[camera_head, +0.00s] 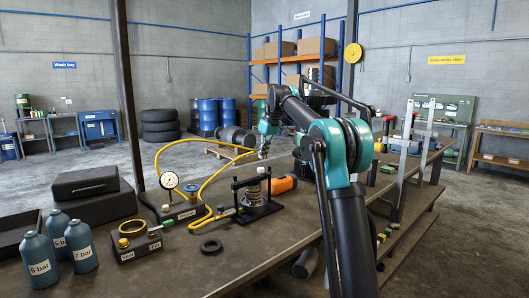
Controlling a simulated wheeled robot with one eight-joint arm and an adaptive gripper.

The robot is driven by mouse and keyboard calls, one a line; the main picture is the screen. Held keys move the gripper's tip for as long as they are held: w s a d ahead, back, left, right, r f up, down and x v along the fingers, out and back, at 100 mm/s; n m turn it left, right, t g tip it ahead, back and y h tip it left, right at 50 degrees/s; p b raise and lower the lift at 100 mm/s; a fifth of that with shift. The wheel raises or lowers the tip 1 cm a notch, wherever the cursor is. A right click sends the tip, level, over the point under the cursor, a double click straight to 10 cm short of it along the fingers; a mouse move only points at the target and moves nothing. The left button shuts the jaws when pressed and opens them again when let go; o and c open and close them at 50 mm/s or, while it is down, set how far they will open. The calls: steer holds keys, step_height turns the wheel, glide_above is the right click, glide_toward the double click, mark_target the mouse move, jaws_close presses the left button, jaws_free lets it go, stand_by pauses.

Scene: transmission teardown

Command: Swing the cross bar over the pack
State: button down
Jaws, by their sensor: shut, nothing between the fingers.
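The pack (253,196) is a metallic ribbed stack standing upright on a black base plate (262,213) on the workbench. A dark cross bar (247,182) shows at the top of the posts beside the pack; whether it lies fully over the pack is too small to tell. My gripper (263,153) is shut and empty, pointing down. In the picture it appears above the pack and a little to its right, apart from the bar. My arm fills the middle right and hides part of the bench.
Yellow hose (207,183) loops behind the pack to a pressure gauge (169,180). An orange cylinder (284,184) lies close right of the pack.

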step_height(320, 180, down, 6)
steer(key=s+d, duration=0.1)
steer(key=shift+s, duration=0.2)
steer(key=shift+d, duration=0.1)
stand_by(0.4)
